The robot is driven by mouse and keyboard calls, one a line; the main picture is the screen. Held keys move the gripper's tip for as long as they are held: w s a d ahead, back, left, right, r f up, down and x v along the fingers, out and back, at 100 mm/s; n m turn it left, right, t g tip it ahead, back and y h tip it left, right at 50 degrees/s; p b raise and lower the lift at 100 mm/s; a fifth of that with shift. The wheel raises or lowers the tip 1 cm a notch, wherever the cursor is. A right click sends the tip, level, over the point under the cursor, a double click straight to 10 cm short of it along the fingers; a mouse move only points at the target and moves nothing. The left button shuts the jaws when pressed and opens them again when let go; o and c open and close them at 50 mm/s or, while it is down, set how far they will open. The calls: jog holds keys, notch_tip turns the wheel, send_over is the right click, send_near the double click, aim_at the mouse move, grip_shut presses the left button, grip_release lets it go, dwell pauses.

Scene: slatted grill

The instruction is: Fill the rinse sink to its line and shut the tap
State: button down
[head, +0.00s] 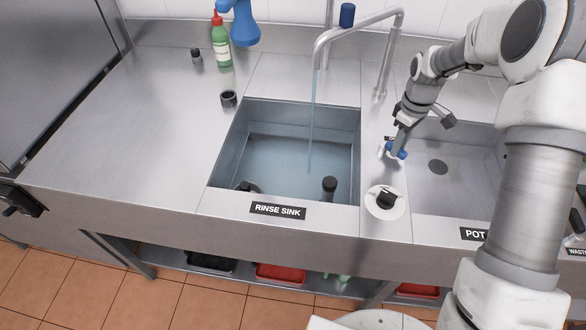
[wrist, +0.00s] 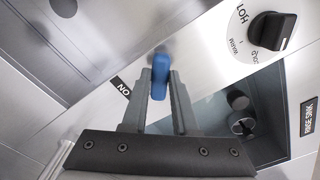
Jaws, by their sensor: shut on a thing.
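The rinse sink (head: 222,165) holds bluish water, and a thin stream falls into it from the tap spout (head: 352,32). I cannot make out a fill line. The blue tap lever (head: 402,154) is on the strip between the two basins. My gripper (head: 396,147) comes down on it from above. In the wrist view, the blue lever (wrist: 161,78) sits between the two fingers of my gripper (wrist: 162,84), which are shut on it. A black label beside the lever is partly hidden by a finger.
A white temperature dial with a black knob (head: 385,199) stands near the lever. The pot sink (head: 452,185) is at the right. Two dark cylinders show in the rinse sink. A green bottle (head: 222,48) and a small black cup (head: 228,98) stand left; the left counter is mostly clear.

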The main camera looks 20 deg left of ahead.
jog(key=shift+w+d+r+n, duration=0.15)
jog(key=shift+w+n, duration=0.1)
jog(key=shift+n, duration=0.45)
jog(key=shift+w+n+p, duration=0.2)
jog(key=shift+n+p, duration=0.1)
jog(key=shift+n, duration=0.3)
jog(key=shift+w+n, duration=0.25)
jog(key=shift+n, duration=0.45)
dwell(6.0)
